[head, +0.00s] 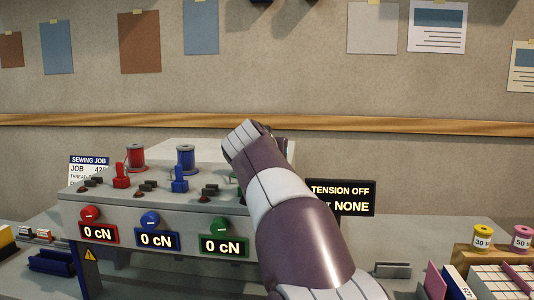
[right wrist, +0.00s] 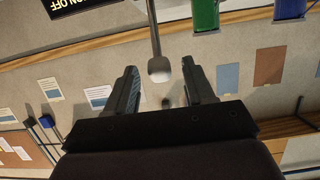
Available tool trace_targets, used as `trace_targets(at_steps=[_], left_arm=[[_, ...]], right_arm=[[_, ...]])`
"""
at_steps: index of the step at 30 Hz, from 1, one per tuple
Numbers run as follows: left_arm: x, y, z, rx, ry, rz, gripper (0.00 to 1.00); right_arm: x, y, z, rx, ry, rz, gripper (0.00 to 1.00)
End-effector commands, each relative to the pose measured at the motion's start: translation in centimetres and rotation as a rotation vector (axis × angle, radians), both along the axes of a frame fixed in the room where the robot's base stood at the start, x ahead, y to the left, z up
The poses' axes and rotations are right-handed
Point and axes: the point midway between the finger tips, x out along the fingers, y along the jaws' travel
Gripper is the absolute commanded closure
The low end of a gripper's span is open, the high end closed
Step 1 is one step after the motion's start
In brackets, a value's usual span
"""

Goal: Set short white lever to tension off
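The short white lever (right wrist: 159,68) shows in the right wrist view as a grey stem with a white rounded tip. My right gripper (right wrist: 163,88) is open, with the white tip between and slightly beyond its two fingertips. I cannot tell whether either finger touches it. In the head view my right arm covers the lever and most of the gripper. A dark sign (head: 342,197) reading "TENSION OFF" and "NONE" stands right of the arm, partly covered by it. It also shows upside down in the right wrist view (right wrist: 75,5). My left gripper is not in view.
The grey machine (head: 130,208) carries a red spool (head: 136,157), a blue spool (head: 186,160), red and blue levers, and dials above displays reading 0 cN. Yellow and pink spools (head: 482,238) stand far right.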

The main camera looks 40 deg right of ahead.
Motion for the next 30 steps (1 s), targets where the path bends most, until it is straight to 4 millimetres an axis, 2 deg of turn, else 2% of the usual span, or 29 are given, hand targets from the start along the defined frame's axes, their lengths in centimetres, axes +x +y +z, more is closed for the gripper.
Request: trace_targets(at_steps=[5, 8, 15, 21, 24, 30], left_arm=[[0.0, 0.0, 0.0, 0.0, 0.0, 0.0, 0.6], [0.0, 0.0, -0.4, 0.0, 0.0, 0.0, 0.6], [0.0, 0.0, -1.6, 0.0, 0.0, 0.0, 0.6], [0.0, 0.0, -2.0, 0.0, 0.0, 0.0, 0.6], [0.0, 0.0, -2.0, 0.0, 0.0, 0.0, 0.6], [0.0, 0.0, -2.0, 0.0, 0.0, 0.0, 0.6]], right_arm=[[0.0, 0.0, 0.0, 0.0, 0.0, 0.0, 0.47], [-0.6, 0.8, 0.2, -0.002, -0.002, 0.002, 0.47], [-4.4, 5.4, 1.9, -0.001, -0.004, 0.005, 0.47], [-7.0, 8.4, 3.2, -0.001, -0.001, 0.004, 0.47], [-7.7, 9.1, 3.5, 0.0, -0.002, 0.003, 0.47], [-7.9, 9.3, 3.6, 0.0, 0.0, 0.0, 0.47]])
